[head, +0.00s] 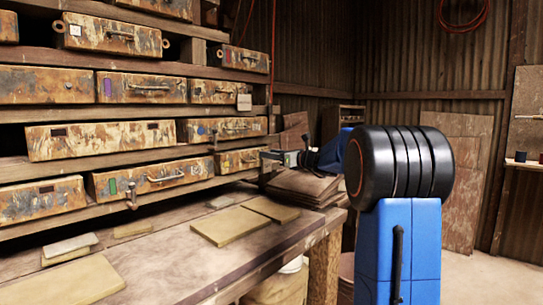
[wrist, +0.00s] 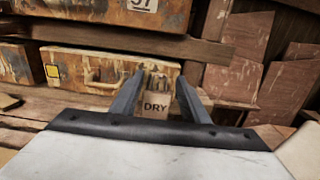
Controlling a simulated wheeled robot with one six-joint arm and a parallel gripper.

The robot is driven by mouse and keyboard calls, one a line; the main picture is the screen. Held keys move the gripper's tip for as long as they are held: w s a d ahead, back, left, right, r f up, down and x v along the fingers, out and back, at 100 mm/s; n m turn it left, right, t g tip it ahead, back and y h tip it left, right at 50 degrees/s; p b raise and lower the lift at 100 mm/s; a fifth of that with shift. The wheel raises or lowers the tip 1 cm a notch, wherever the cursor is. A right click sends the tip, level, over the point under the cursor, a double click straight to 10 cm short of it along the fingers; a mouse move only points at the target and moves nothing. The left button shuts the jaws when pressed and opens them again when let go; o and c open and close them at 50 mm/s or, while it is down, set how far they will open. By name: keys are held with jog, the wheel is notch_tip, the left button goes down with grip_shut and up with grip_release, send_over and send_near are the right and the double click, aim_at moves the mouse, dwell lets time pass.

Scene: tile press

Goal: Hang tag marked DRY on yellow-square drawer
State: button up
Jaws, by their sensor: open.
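The drawer with the yellow square (wrist: 65,66) is a rusty orange front in the wrist view, with its yellow mark at the left end and a handle beside it. In the head view this drawer (head: 235,165) is at the lower right of the rack. The pale tag marked DRY (wrist: 155,105) shows upright between my fingers, in front of the drawer's right end. My gripper (wrist: 160,75) is open around the tag, with gaps beside it. The tag's top and what holds it are unclear. In the head view my gripper (head: 272,155) is at the drawer's right edge.
Stacked brown boards (head: 302,185) lie on the bench just below my gripper. Flat tiles (head: 232,225) lie further left. A wooden post stands right of the drawer.

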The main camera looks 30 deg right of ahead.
jog(key=v, duration=1.7)
jog(key=shift+s, duration=0.2)
